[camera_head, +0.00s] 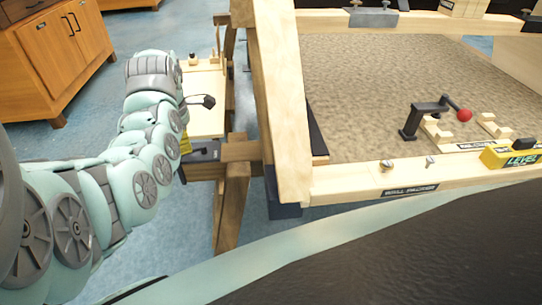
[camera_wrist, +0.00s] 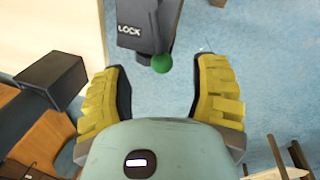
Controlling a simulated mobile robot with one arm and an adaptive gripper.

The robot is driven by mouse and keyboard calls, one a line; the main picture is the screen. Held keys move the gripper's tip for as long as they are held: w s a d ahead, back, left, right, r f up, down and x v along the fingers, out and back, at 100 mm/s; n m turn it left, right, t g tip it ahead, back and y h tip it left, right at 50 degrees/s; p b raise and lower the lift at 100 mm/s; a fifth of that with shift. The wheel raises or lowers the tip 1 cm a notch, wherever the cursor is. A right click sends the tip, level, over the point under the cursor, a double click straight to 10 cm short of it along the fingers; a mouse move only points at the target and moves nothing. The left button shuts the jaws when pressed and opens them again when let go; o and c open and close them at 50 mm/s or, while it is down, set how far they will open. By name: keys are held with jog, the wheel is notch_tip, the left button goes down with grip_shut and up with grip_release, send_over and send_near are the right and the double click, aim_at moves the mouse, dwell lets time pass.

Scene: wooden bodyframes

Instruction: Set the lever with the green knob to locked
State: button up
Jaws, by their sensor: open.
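The green knob (camera_wrist: 162,63) shows in the wrist view at the lower end of a dark grey lever part beside a dark block marked LOCK (camera_wrist: 129,30). My gripper (camera_wrist: 163,78) is open, with yellow ribbed fingers. The knob appears between the fingertips, near their tips, with gaps on both sides; I cannot tell its depth. In the head view, my arm hides most of the gripper, and only a bit of yellow shows near a dark fixture (camera_head: 204,150) on the wooden frame. The green knob is not visible there.
A black square-ended bar (camera_wrist: 55,77) stands close left of my gripper in the wrist view. Wooden frame posts (camera_head: 278,100) rise right of my arm. Another lever with a red knob (camera_head: 464,115) is at the right, near a yellow level (camera_head: 512,157). A wooden cabinet (camera_head: 55,55) stands behind.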

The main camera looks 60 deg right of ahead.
jog(key=shift+w+d+f+b, duration=0.1)
jog(key=shift+w+f+b, duration=0.1)
jog(key=shift+f, duration=0.85)
jog(key=shift+w+d+f+b, duration=0.1)
jog(key=shift+w+f+b, duration=0.15)
jog(key=shift+f, duration=0.85)
jog(key=shift+w+d+f+b, duration=0.1)
jog(key=shift+w+f+b, duration=0.1)
jog(key=shift+f, duration=0.85)
jog(key=shift+o, duration=0.5)
jog(key=shift+s+d, duration=0.1)
grip_shut()
